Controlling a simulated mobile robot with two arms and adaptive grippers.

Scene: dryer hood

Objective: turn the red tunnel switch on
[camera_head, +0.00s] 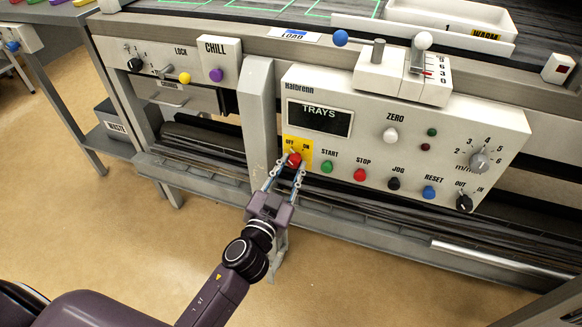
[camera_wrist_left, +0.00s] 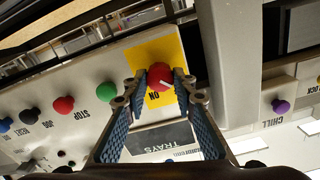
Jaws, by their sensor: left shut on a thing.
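The red tunnel switch (camera_head: 294,160) is a round red knob on a yellow plate (camera_head: 304,147) marked OFF and ON, at the lower left of the white control panel. In the left wrist view the red knob (camera_wrist_left: 160,77) has a white pointer line on its face. My left gripper (camera_head: 286,175) reaches it from the front and below. Its fingers sit on both sides of the knob, shut on it, as the left wrist view also shows (camera_wrist_left: 161,95). The fingers hide part of the knob and plate. My right gripper is not in view.
The green START button (camera_head: 327,167) and red STOP button (camera_head: 360,174) sit just right of the switch. A grey upright post (camera_head: 257,120) stands close on its left. A metal rail runs below the panel. The floor in front is clear.

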